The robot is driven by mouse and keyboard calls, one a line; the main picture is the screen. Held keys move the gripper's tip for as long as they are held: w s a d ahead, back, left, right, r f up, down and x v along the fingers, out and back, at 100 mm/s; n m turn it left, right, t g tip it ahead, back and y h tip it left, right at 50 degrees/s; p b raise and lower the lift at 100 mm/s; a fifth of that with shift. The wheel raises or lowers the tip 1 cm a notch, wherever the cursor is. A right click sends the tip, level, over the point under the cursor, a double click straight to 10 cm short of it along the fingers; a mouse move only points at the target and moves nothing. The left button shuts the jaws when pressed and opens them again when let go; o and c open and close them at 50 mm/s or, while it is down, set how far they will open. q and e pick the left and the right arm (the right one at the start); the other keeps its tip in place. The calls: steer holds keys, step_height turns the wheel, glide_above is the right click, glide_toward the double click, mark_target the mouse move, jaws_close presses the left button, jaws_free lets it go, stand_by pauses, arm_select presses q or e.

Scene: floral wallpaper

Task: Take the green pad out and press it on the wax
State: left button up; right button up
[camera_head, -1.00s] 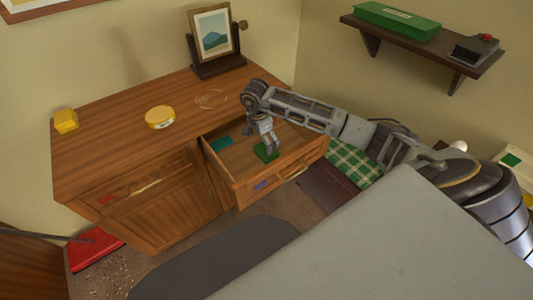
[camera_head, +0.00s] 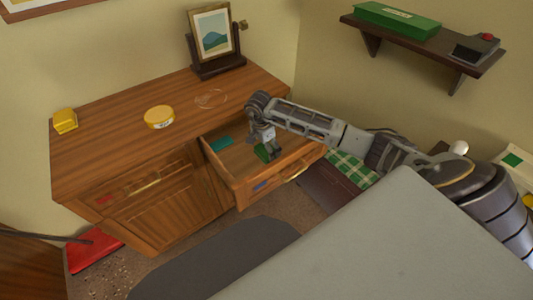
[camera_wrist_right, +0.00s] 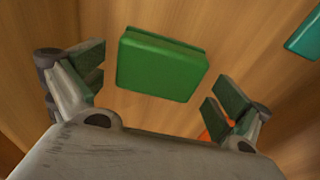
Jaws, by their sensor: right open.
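The green pad (camera_head: 263,153), a flat square block, lies in the open drawer (camera_head: 236,170). My right gripper (camera_head: 271,151) is down in the drawer at the pad. In the right wrist view the pad (camera_wrist_right: 160,65) sits between and slightly beyond the open fingers (camera_wrist_right: 160,88), with a gap on each side. A round yellow tin (camera_head: 159,117) with a pale label stands on the cabinet top; I cannot tell whether it holds the wax. My left gripper is not in view.
A teal item (camera_head: 221,143) lies in the drawer left of the pad. The cabinet top (camera_head: 120,145) also holds a yellow block (camera_head: 65,121), a faint ring mark (camera_head: 211,98) and a framed picture (camera_head: 212,38). A wall shelf (camera_head: 420,38) is at the right.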

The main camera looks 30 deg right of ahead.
step_height(320, 180, down, 2)
steer(key=shift+d+f, duration=0.1)
steer(key=shift+d, duration=0.05)
steer(key=shift+d+f, duration=0.1)
steer(key=shift+f, duration=0.25)
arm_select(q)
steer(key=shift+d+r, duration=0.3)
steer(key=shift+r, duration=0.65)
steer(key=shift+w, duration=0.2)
arm_select(e)
steer(key=shift+c, duration=0.4)
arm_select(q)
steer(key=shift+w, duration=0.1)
arm_select(e)
steer(key=c, duration=0.7)
